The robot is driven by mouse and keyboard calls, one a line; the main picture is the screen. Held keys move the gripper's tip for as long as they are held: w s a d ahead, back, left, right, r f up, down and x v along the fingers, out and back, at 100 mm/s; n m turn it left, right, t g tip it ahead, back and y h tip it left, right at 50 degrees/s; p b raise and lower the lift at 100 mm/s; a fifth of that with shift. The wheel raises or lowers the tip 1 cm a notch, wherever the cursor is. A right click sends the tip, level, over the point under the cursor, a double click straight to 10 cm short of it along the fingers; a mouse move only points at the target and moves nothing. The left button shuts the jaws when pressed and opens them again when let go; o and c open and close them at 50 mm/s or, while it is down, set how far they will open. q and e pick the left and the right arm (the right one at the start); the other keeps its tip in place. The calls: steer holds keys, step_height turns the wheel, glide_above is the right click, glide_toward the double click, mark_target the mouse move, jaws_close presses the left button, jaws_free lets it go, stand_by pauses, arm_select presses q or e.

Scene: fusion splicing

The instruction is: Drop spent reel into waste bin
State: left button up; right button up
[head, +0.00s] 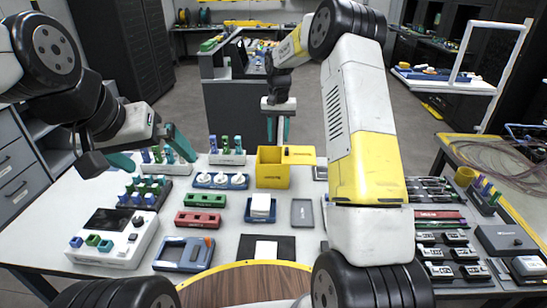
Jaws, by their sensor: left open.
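A yellow open-topped bin (272,175) stands near the far edge of the white table, with a yellow flap or lid at its right side. I cannot make out a spent reel for certain. My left gripper (152,158) is open and empty, above the racks at the table's left. My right gripper (278,132) points down above and just behind the yellow bin. Its teal fingers stand a little apart, and I see nothing between them.
Racks with coloured pegs (146,190), a white device (114,236), red (198,220) and green (205,200) blocks and a blue tray (260,212) cover the table. My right arm hides part of the table.

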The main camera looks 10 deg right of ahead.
steer(key=shift+r, duration=4.05)
steer(key=s+r+n+t+y, duration=0.1)
steer(key=s+r+n+t, duration=0.15)
steer(key=s+r, duration=1.25)
steer(key=s+f+t, duration=0.2)
steer(key=s, duration=0.8)
steer(key=s+f+t+y, duration=0.1)
steer(key=s+f, duration=0.2)
steer(key=s, duration=0.8)
steer(key=shift+s+t, duration=0.3)
steer(key=shift+t, duration=0.05)
